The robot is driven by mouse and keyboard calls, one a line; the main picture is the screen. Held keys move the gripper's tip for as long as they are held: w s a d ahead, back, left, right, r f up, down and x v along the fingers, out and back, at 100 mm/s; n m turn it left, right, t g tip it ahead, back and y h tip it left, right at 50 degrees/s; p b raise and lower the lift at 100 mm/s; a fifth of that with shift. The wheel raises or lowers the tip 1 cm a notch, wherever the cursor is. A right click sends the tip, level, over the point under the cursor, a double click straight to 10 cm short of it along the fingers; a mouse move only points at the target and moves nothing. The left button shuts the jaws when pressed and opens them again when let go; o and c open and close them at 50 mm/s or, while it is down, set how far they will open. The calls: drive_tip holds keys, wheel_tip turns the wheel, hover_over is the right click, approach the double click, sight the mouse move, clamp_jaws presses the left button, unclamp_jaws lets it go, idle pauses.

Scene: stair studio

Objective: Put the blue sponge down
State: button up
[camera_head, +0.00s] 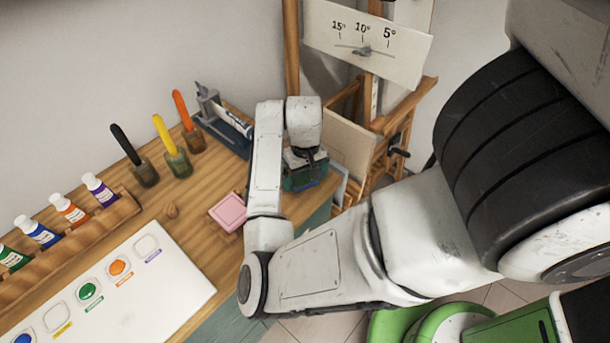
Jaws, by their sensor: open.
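My gripper (304,180) points down at the right end of the wooden table, its dark and teal parts showing below the white wrist. The jaws are open, though my own arm and wrist largely cover the fingertips. A small patch of blue (311,187) shows right under the gripper, at the table's edge. It may be the blue sponge, but most of it is hidden. I cannot tell whether it touches the fingers or rests on the table.
A pink block (229,212) lies left of my arm. Brushes in jars (178,160), a tube in a dark holder (232,123), a paint rack (70,235) and a white palette sheet (120,290) occupy the table (200,195). An easel (395,120) stands behind.

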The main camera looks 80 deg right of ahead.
sight(305, 178)
drive_tip(key=shift+r, duration=0.1)
